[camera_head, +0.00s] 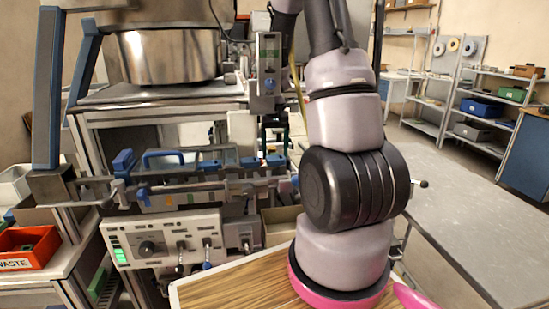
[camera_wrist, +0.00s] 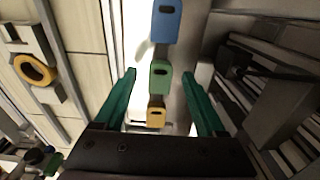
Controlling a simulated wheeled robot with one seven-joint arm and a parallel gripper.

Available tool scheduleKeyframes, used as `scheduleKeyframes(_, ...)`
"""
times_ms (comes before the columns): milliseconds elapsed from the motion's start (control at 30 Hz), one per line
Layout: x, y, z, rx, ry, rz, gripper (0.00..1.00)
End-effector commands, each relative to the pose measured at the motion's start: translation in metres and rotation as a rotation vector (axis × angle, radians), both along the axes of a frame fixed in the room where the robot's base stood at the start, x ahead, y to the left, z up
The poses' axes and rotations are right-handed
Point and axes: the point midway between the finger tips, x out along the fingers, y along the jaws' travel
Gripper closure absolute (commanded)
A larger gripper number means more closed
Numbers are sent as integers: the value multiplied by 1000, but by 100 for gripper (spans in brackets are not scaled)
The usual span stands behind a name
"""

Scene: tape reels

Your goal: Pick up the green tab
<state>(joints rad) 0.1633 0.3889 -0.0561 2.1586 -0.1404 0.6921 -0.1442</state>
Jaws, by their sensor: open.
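The green tab (camera_wrist: 160,76) shows in the wrist view, a small rounded piece with a dark slot near its top. It sits in a column between a blue tab (camera_wrist: 166,20) above it in the picture and a yellow tab (camera_wrist: 155,115) below it. My gripper (camera_wrist: 159,74) is open, with one green finger on each side of the green tab. Gaps show on both sides, and I cannot tell how far the tab is in depth from the fingertips. In the head view I cannot make out my fingers or the green tab clearly.
A machine with a control panel (camera_head: 166,245) and blue-handled parts stands at the left. A wooden board (camera_head: 235,286) lies in front. An orange WASTE bin (camera_head: 28,246) is at far left. A grey table (camera_head: 460,210) at right is largely clear. A yellow ring (camera_wrist: 34,70) hangs left in the wrist view.

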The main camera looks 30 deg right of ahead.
Motion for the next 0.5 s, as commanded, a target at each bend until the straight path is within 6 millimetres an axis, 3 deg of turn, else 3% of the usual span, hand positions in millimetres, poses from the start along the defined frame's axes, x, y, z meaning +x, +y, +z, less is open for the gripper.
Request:
scheduleKeyframes(267,0,0,-5,0,-1,1,28)
scheduleKeyframes(467,0,0,-4,0,-1,1,100)
scheduleKeyframes(500,0,0,-4,0,-1,1,100)
